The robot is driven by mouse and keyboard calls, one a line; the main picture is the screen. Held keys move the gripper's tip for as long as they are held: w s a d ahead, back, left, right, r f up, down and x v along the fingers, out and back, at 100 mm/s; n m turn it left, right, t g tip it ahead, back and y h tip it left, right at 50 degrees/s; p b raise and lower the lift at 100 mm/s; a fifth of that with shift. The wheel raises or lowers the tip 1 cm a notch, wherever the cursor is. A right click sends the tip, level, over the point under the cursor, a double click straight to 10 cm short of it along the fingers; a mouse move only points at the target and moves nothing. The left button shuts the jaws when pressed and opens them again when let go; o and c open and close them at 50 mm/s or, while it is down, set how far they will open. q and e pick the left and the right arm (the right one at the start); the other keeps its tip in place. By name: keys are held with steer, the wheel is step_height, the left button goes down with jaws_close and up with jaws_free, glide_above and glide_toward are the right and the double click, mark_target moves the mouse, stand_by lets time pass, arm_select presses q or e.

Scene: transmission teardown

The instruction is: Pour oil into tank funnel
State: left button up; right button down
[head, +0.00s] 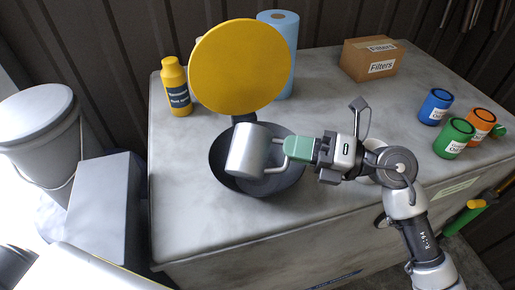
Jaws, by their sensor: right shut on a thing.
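My right gripper (306,149) is shut on the handle of a silver metal jug (246,152). The jug is tilted to the left and held over a dark round bowl-shaped funnel (222,176) on the grey workbench. A large yellow disc-shaped lid (240,66) stands raised at the funnel's back edge. The jug hides much of the inside of the funnel, and no stream of oil can be seen. My left gripper is not in view.
A yellow bottle (176,88) and a blue paper roll (285,40) stand behind the funnel. A cardboard box (368,60) is at the back. Blue (435,106), green (454,138) and orange (479,125) cans stand at right. The bench's front left is clear.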

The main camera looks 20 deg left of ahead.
steer(key=shift+w+f+m+p, duration=0.1)
steer(key=shift+f+m+p, duration=0.15)
steer(key=shift+m+p, duration=0.2)
steer(key=shift+f+m, duration=0.2)
steer(key=shift+m, duration=0.15)
steer(key=shift+w+f+m, duration=0.15)
steer(key=shift+f+m, duration=0.05)
steer(key=shift+m, duration=0.1)
steer(key=shift+w+f+m+p, duration=0.2)
steer(key=shift+f+m+p, duration=0.15)
steer(key=shift+m+p, duration=0.25)
steer(key=shift+w+r+m, duration=0.1)
steer(key=shift+w+m, duration=0.15)
steer(key=shift+m, duration=0.5)
steer(key=shift+w+r+m, duration=0.1)
steer(key=shift+w+m, duration=0.15)
steer(key=shift+m, duration=0.5)
stand_by(0.4)
